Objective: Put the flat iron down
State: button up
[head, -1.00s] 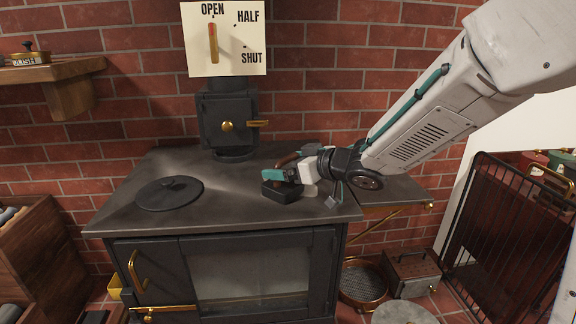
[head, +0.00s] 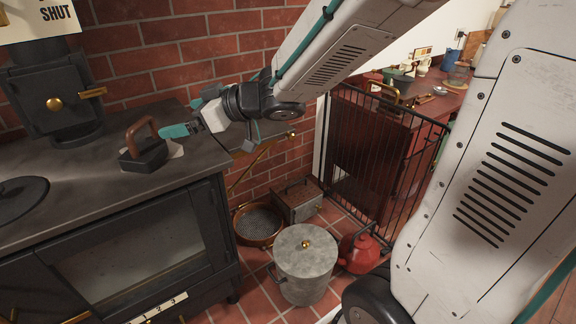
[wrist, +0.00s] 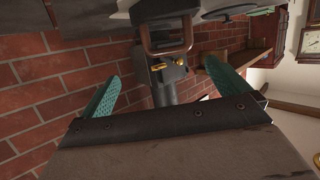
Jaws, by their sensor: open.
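The flat iron (head: 146,155), dark with a brown arched handle, rests upright on the right part of the black stove top (head: 95,190). A pale flat piece shows at its right edge; I cannot tell what it is. My gripper (head: 185,118) is just right of the iron, its teal fingers open and empty. In the wrist view the iron's brown-framed handle (wrist: 165,38) is ahead, at the top of the picture, beyond the spread fingers (wrist: 160,85). The handle looks clear of both fingers.
A stove box with brass knob (head: 55,104) stands behind left, and a round lid (head: 20,198) lies on the stove. On the floor are a metal bin (head: 305,265), a red kettle (head: 360,252), a sieve (head: 257,225) and a box (head: 296,201). A black gate (head: 375,150) stands right.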

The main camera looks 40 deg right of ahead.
jog(key=s+d+r+m+h, duration=0.1)
jog(key=s+d+m+h, duration=0.25)
jog(key=d+h, duration=0.3)
jog(key=s+d+m+h, duration=0.3)
jog(key=d+m+h, duration=0.15)
jog(key=d, duration=0.35)
jog(key=s+a+f+g, duration=0.2)
jog(key=s+g, duration=0.2)
jog(key=s, duration=0.7)
jog(key=s+a+f+g+y, duration=0.1)
jog(key=s+g, duration=0.4)
jog(key=s, duration=0.6)
jog(key=shift+s+a+f+m+g+y, duration=0.15)
jog(key=shift+a+f+m+g+y, duration=0.2)
jog(key=shift+a+f, duration=0.4)
